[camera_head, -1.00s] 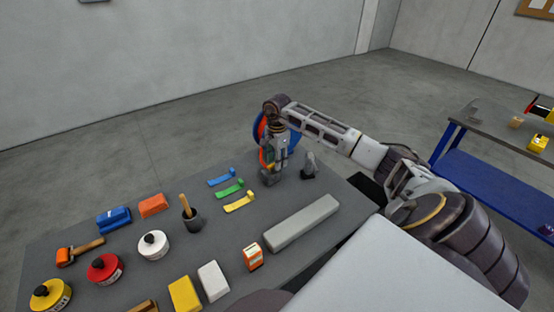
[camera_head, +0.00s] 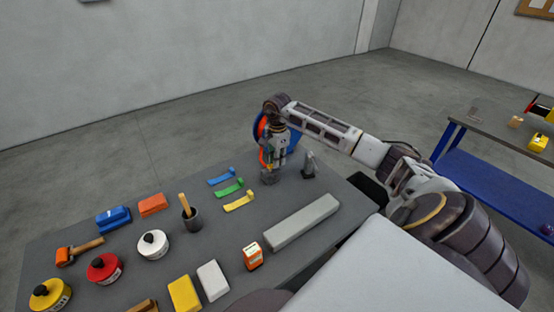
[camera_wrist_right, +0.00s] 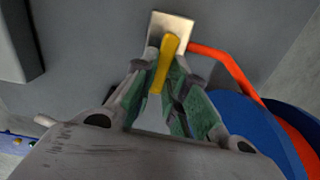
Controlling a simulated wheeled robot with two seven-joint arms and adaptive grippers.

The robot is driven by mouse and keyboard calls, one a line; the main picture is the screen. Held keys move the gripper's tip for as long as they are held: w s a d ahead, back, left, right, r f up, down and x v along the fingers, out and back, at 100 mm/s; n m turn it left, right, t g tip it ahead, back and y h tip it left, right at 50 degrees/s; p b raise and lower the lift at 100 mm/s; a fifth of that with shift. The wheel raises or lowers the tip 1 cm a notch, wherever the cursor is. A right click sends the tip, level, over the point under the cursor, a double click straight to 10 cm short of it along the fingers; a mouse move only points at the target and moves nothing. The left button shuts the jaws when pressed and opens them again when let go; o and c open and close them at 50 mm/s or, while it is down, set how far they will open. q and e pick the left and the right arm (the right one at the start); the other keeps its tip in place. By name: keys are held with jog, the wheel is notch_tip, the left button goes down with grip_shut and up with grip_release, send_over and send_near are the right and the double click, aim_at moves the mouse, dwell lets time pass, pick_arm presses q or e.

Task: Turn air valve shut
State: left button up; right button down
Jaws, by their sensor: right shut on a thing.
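The air valve shows in the right wrist view as a yellow lever handle (camera_wrist_right: 167,58) on a pale metal plate (camera_wrist_right: 184,24). A red-orange hose (camera_wrist_right: 225,62) runs from it to the right. My right gripper (camera_wrist_right: 166,80) has its green-padded fingers on either side of the yellow handle and is shut on it. In the head view my right gripper (camera_head: 269,170) points down at the far end of the table, and it hides the valve there. A blue and orange-red hose reel (camera_head: 259,127) stands just behind it. My left gripper is not in view.
On the grey table (camera_head: 215,255) are blue, green and yellow strips (camera_head: 230,188), a brush in a dark cup (camera_head: 192,219), lidded tins (camera_head: 152,245), several blocks and a long grey bar (camera_head: 301,222). A grey upright piece (camera_head: 309,166) stands right of my gripper.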

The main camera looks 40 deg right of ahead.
jog(key=m, duration=0.2)
jog(key=s+m+b, duration=0.1)
jog(key=m, duration=0.1)
jog(key=shift+a, duration=0.15)
jog(key=m, duration=0.3)
jog(key=s+a+m, duration=0.1)
jog(key=shift+m+b, duration=0.3)
jog(key=shift+m, duration=0.1)
jog(key=shift+s+a+m, duration=0.1)
jog(key=shift+a+m, duration=0.1)
jog(key=shift+m, duration=0.8)
jog(key=m, duration=0.2)
jog(key=a+m, duration=0.1)
jog(key=m, duration=0.1)
jog(key=shift+s+b, duration=0.1)
jog(key=shift+b, duration=0.25)
jog(key=shift+a+m, duration=0.25)
jog(key=shift+m, duration=0.75)
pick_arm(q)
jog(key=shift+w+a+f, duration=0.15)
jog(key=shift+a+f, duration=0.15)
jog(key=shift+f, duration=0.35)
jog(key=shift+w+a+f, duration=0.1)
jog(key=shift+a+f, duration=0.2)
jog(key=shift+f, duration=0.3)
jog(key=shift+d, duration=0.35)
